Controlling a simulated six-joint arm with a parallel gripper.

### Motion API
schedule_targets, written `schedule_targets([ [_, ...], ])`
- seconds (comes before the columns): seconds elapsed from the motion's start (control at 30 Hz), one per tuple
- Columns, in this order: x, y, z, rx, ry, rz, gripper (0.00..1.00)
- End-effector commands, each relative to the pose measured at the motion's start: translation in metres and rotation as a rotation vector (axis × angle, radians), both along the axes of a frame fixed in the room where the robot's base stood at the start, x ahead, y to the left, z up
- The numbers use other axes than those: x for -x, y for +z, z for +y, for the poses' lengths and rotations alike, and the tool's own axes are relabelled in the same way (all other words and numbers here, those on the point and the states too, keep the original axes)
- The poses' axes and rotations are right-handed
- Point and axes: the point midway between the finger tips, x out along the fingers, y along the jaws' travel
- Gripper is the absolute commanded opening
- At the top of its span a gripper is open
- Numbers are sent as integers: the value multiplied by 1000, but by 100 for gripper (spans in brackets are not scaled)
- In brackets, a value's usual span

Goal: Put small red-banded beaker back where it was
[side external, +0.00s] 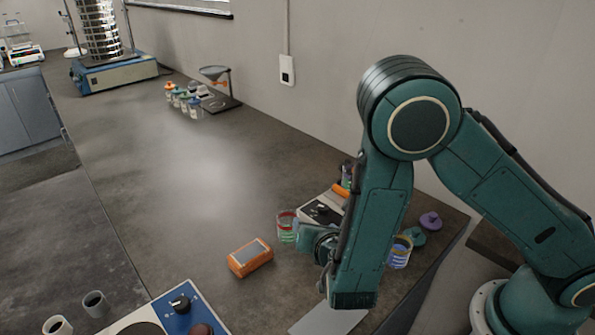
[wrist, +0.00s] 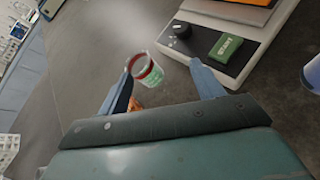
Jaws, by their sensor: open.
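The small red-banded beaker (side external: 287,226) is a clear cup with a red band near its rim and green marks below. It stands on the dark bench, left of my gripper (side external: 309,240) in the side view. In the wrist view the beaker (wrist: 149,74) shows between the two blue fingers of my gripper (wrist: 161,65), closer to the left finger. The fingers are apart and nothing is clamped between them. I cannot tell whether a finger touches the beaker. My arm hides part of the bench in the side view.
A device with a black knob (wrist: 182,30) and green block (wrist: 226,46) stands close to the right finger. An orange box (side external: 250,258) lies in front of the beaker. Another banded beaker (side external: 400,252) is right of my arm. The bench's middle (side external: 200,170) is clear.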

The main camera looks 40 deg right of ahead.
Motion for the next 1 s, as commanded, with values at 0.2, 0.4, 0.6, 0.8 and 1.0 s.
schedule_targets([
  [0.2, 6, 33, -33, -271, -271, -63, 66],
  [0.4, 19, 58, -56, -504, -502, -116, 66],
  [0.6, 36, 83, -74, -729, -720, -166, 66],
  [0.8, 56, 109, -87, -939, -917, -213, 66],
  [1.0, 80, 135, -96, -1138, -1094, -254, 66],
])
